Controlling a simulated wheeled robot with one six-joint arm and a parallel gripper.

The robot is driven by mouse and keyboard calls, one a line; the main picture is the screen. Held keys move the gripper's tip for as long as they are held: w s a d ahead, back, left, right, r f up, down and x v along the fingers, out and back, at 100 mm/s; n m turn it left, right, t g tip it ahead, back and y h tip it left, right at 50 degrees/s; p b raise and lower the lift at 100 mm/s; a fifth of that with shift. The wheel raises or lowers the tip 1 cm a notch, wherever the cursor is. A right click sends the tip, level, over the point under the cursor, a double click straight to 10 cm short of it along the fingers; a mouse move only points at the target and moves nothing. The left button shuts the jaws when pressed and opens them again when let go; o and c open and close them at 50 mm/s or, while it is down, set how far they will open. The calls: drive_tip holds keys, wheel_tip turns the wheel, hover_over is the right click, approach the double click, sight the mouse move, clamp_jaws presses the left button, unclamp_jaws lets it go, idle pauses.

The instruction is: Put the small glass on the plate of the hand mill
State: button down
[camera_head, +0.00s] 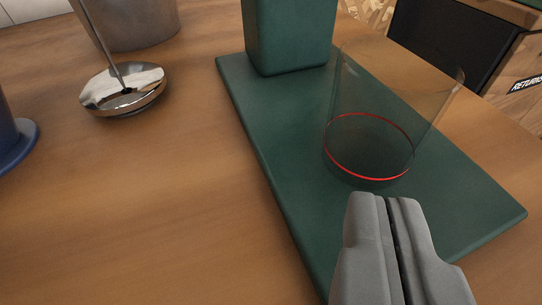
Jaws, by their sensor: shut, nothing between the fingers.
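The small glass (395,110) is clear with a red ring near its base. It stands upright on the green plate (287,180) of the hand mill. The mill's green body (290,35) rises from the far part of the plate, and its top is out of view. My gripper (390,200) is shut and empty. Its fingertips are just in front of the glass, over the near part of the plate, and look apart from the glass.
A shiny metal tamper-like tool (122,90) and a grey metal container (130,22) stand at the upper left. A blue object (10,140) is at the left edge. A box marked RETURNS (515,70) is at the upper right. The wooden table (150,220) is clear at the lower left.

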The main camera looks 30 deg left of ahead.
sight(343, 101)
drive_tip(key=n, duration=0.2)
drive_tip(key=s+a+n+t, duration=0.1)
drive_tip(key=n, duration=0.1)
drive_tip(key=shift+a+f+n, duration=0.1)
drive_tip(key=shift+f+n, duration=0.05)
drive_tip(key=shift+n, duration=0.15)
drive_tip(key=n, duration=0.2)
drive_tip(key=s+a+n+t, duration=0.1)
drive_tip(key=n, duration=0.1)
drive_tip(key=shift+s+h, duration=0.15)
drive_tip(key=shift+h, duration=0.15)
drive_tip(key=n, duration=0.1)
drive_tip(key=s+n, duration=0.1)
drive_tip(key=n, duration=0.1)
drive_tip(key=a+n+t, duration=0.1)
drive_tip(key=shift+s+f, duration=0.1)
drive_tip(key=shift+s, duration=0.15)
drive_tip(key=n, duration=0.1)
drive_tip(key=s+n, duration=0.1)
drive_tip(key=n, duration=0.1)
drive_tip(key=shift+a+t, duration=0.2)
drive_tip(key=shift+t, duration=0.2)
drive_tip(key=shift+n, duration=0.3)
drive_tip(key=shift+x, duration=4.95)
drive_tip(key=shift+d, duration=0.2)
drive_tip(key=shift+w+d, duration=0.35)
drive_tip(key=shift+d, duration=0.35)
